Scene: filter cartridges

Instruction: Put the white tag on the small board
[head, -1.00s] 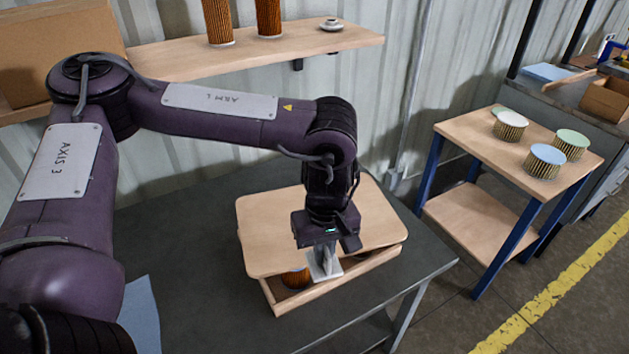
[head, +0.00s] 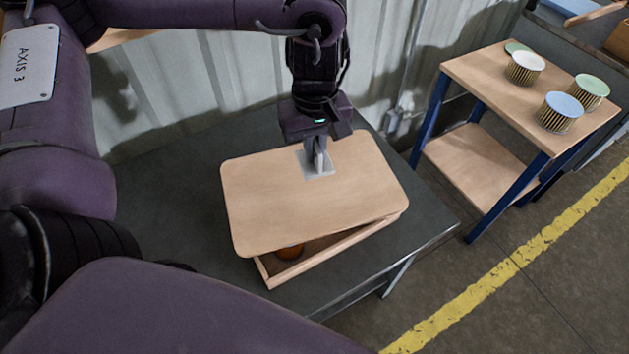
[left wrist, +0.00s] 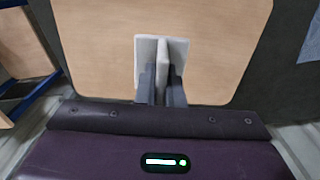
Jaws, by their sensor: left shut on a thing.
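The white tag (head: 313,170), a pale grey-white plate with an upright fin, is in my left gripper (head: 318,151). The gripper is shut on the fin and points down over the back part of the small wooden board (head: 280,205). In the left wrist view the tag (left wrist: 148,60) shows between the fingers (left wrist: 162,82), with the board (left wrist: 90,40) behind it. I cannot tell whether the plate touches the board. The board lies askew over a shallow wooden tray (head: 330,247). My right gripper is not in view.
The tray's front corner is uncovered, and an orange-brown cartridge (head: 290,251) shows inside. Both stand on a dark grey table (head: 170,240) with bare room around. A wooden stand (head: 490,85) at the right holds several cartridges with coloured tops.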

